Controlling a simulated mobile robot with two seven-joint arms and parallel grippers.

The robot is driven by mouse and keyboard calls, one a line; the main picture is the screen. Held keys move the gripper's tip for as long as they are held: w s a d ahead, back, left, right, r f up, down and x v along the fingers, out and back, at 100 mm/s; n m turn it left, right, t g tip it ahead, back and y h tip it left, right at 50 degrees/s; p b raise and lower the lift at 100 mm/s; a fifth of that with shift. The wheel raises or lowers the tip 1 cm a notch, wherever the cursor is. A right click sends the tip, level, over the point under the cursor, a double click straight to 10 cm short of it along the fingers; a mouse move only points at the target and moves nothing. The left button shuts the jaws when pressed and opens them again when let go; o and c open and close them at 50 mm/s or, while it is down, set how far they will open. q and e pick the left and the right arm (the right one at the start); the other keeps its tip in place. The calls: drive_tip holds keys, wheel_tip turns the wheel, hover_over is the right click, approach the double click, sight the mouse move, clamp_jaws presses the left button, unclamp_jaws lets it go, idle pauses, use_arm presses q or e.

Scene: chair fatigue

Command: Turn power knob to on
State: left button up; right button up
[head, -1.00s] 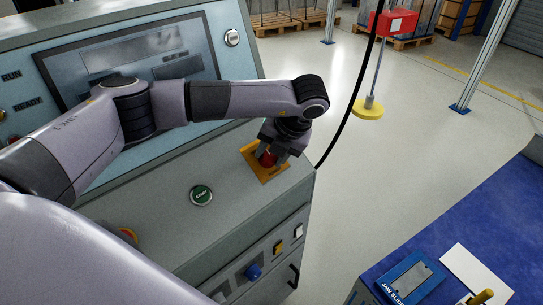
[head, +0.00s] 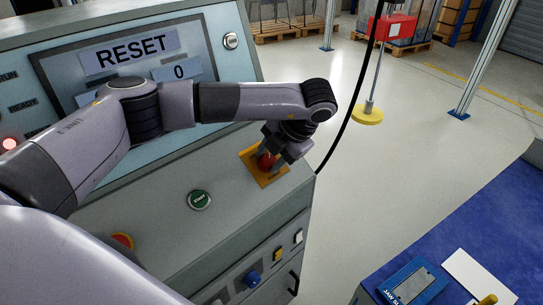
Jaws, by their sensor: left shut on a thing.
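A red knob (head: 265,162) sits on an orange-yellow plate (head: 276,179) at the right end of the console's sloped top. My left gripper (head: 270,157) points down over it and is shut on it, with its fingers on either side. The fingers partly hide the knob. The plate's lettering is too small to read. The console screen (head: 128,52) is lit and shows "RESET" and "0". My right gripper is not in view.
A blue knob (head: 252,279) is on the front panel. A black cable (head: 346,127) hangs right of the console. A blue-topped table (head: 458,236) stands lower right.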

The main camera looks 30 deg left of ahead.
use_arm(q)
drive_tip(key=o, duration=1)
drive_tip(key=shift+o, duration=0.2)
drive_tip(key=v, duration=0.7)
drive_tip(key=shift+b, duration=0.35)
drive_tip(key=shift+d, duration=0.1)
